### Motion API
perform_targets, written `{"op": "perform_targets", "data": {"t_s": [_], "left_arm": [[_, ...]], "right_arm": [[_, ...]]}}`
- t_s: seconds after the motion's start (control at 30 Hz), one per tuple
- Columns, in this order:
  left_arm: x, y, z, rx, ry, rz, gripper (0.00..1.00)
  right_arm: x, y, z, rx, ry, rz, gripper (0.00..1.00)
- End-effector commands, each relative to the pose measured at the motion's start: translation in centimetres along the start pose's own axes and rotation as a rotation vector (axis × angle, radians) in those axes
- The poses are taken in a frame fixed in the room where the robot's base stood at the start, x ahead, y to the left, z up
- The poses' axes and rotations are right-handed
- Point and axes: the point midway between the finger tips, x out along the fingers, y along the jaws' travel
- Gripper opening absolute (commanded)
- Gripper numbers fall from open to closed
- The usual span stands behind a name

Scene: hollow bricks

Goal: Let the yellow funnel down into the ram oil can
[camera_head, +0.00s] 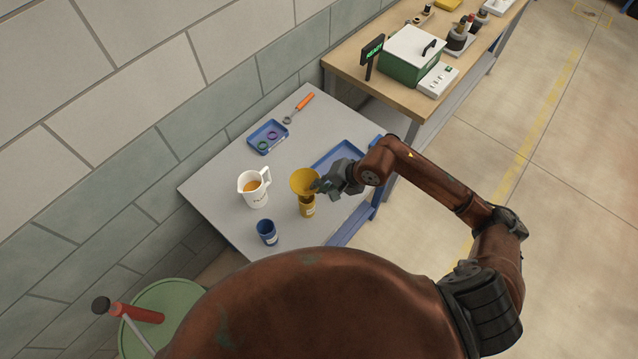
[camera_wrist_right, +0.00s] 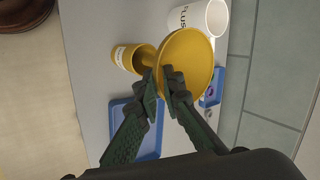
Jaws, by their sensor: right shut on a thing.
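The yellow funnel (camera_head: 304,179) is held upright above a yellow can (camera_head: 307,210) with a pale label, standing on the grey table. My right gripper (camera_head: 317,186) is shut on the funnel from the right. In the wrist view the fingers (camera_wrist_right: 166,88) pinch the funnel (camera_wrist_right: 190,62) below its wide cone. Its spout points at the yellow can (camera_wrist_right: 122,58). I cannot tell whether the spout tip is inside the can's mouth. The label is too small to read. My left gripper is not in view.
A white jug (camera_head: 254,190) with amber liquid and a blue can (camera_head: 267,232) stand left of the yellow can. A blue tray with rings (camera_head: 266,137) lies behind, and another blue tray (camera_head: 338,155) lies behind my gripper. An orange-handled tool (camera_head: 303,102) lies at the back.

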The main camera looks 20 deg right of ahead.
Motion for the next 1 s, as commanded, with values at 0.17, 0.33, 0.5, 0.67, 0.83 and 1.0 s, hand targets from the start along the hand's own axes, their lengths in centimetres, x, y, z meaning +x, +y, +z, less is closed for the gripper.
{"op": "perform_targets", "data": {"t_s": [0.17, 0.33, 0.5, 0.67, 0.83, 1.0], "left_arm": [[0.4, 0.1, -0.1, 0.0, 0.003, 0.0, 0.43], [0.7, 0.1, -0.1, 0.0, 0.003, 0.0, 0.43], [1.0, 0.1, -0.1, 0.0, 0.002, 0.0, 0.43], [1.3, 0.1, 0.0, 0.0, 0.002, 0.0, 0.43], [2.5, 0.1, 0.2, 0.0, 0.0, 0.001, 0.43], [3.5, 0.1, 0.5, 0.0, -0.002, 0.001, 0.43]], "right_arm": [[0.9, 0.6, 0.0, 0.0, -0.001, -0.001, 0.0], [1.7, 1.2, 0.0, 0.002, -0.001, -0.001, 0.0], [2.5, 1.8, 0.0, 0.001, 0.0, -0.001, 0.0], [3.2, 2.3, 0.0, 0.0, 0.0, -0.002, 0.0], [3.9, 2.8, 0.0, -0.002, 0.001, 0.0, 0.0], [4.5, 3.3, 0.0, 0.0, 0.0, 0.0, 0.0]]}}
